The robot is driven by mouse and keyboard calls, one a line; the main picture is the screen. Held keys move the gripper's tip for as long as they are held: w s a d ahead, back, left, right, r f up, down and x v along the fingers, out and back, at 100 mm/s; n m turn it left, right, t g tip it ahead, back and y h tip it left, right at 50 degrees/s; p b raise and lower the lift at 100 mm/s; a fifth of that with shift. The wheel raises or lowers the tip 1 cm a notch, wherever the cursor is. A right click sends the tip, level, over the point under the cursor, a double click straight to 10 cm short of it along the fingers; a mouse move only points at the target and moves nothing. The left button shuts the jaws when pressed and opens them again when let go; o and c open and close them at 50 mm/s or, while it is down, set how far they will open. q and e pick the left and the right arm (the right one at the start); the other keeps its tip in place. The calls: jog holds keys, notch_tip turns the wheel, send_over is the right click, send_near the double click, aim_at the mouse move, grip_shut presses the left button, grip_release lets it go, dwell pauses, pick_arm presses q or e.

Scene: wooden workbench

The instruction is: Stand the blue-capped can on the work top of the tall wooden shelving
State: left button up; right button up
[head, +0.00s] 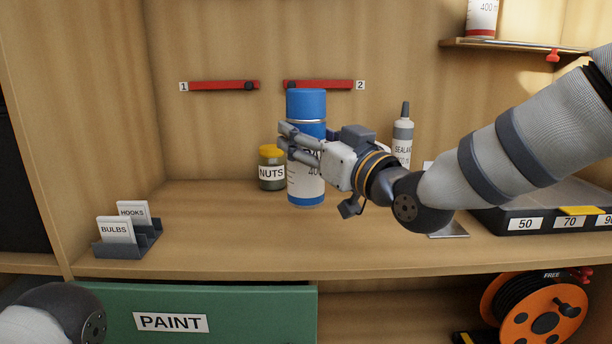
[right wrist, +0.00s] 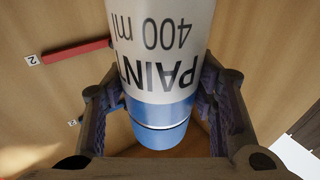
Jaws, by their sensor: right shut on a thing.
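The blue-capped can (head: 306,105) is white with blue bands and is upright over the work top (head: 220,225) of the wooden shelving. Its base appears at or very near the surface; I cannot tell whether it touches. My right gripper (head: 290,143) is shut around the can's upper body, below the cap, coming from the right. In the right wrist view, the can (right wrist: 165,55) sits between both fingers of the gripper (right wrist: 158,100), with "PAINT 400 ml" upside down. My left gripper is out of view; only part of my left arm shows at lower left.
A NUTS jar (head: 271,168) stands just left of the can. A SEALANT tube (head: 403,140) stands behind my right arm. A label holder (head: 128,240) is at left, a black case (head: 500,222) at right. Red rails (head: 225,86) are on the back wall. The front-middle top is clear.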

aim_at(300, 168)
jog(key=w+f, duration=0.1)
jog(key=w+a+f, duration=0.1)
jog(key=shift+a+f, duration=0.1)
jog(key=shift+f, duration=0.2)
jog(key=f, duration=0.3)
jog(key=shift+w+a+f+b, duration=0.15)
jog(key=shift+w+f+b, duration=0.05)
jog(key=shift+b, duration=0.15)
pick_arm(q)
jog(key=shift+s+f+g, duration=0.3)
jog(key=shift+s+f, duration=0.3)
pick_arm(e)
jog(key=shift+r, duration=0.15)
jog(key=o, duration=1.5)
jog(key=shift+f, duration=0.25)
jog(key=shift+c, duration=0.2)
